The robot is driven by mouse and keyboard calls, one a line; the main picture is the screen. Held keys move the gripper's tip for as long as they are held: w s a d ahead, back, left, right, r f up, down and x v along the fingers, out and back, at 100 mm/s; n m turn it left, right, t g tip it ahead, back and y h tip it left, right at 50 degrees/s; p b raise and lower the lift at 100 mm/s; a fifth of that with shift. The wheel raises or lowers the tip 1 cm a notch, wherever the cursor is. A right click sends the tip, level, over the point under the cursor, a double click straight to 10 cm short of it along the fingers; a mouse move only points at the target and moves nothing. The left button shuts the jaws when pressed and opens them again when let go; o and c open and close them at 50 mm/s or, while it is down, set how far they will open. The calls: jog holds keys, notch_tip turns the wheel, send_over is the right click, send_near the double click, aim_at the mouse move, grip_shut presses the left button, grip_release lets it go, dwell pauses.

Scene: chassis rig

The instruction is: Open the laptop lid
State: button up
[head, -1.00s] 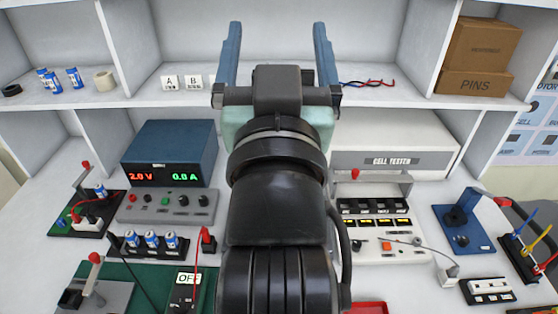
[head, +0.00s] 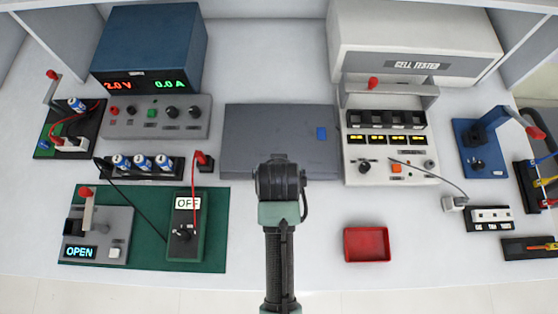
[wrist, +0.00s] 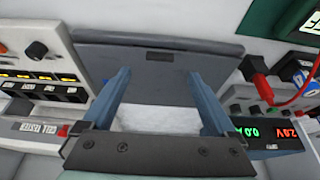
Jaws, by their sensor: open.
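The laptop (head: 260,125) is a dark grey slab that lies shut, flat on the white bench, with a blue patch on its upper right. My arm covers part of its front edge in the head view. In the wrist view the laptop (wrist: 210,62) shows with a dark notch at the middle of one edge. My gripper (wrist: 158,74) is open and empty, with its blue fingers spread across the view of the laptop. I cannot tell how far the fingertips are from the lid. The fingers are hidden in the head view.
The power supply (head: 150,50) and control strip (head: 155,117) stand left of the laptop, the cell tester (head: 415,45) and switch panel (head: 390,155) right. A green mat (head: 145,255) with instruments lies front left. A red tray (head: 367,244) lies front right. Bare bench surrounds the tray.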

jog(key=x, duration=0.7)
jog(key=shift+w+b, duration=0.2)
jog(key=shift+b, duration=0.1)
grip_shut()
